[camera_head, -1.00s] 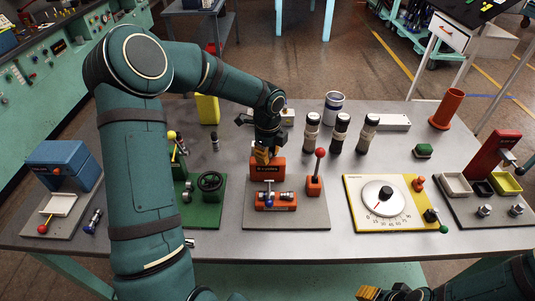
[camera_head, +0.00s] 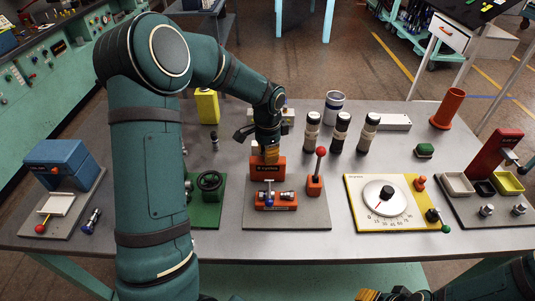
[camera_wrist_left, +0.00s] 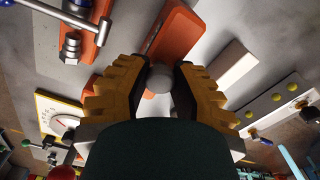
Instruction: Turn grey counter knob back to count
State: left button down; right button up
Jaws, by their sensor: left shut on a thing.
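The orange counter box (camera_head: 267,172) stands upright at the back of a grey plate in the middle of the table. Its grey knob (camera_wrist_left: 159,79) shows in the left wrist view as a round grey end between my fingertips; in the head view the gripper hides it. My left gripper (camera_head: 270,152) points down at the back of the counter, and it also shows in the left wrist view (camera_wrist_left: 160,75), its yellow-brown fingers shut on the knob. My right gripper (camera_head: 383,295) shows only partly at the bottom edge, away from the counter.
An orange block with a metal fitting (camera_head: 276,201) sits before the counter. A red-ball lever (camera_head: 316,178) stands close on the right. A green handwheel unit (camera_head: 207,192) is on the left, a yellow dial panel (camera_head: 386,211) on the right. Dark cylinders (camera_head: 341,133) stand behind.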

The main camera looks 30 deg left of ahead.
pick_arm(q)
jog(key=n, duration=0.5)
jog(key=shift+d+n, duration=0.1)
jog(key=shift+n, duration=0.2)
jog(key=n, duration=0.4)
jog(key=shift+w+n, duration=0.1)
jog(key=shift+n, duration=0.3)
jog(key=c, duration=0.7)
grip_release()
jog(key=shift+c, duration=0.2)
notch_tip(320, 180, up, 12)
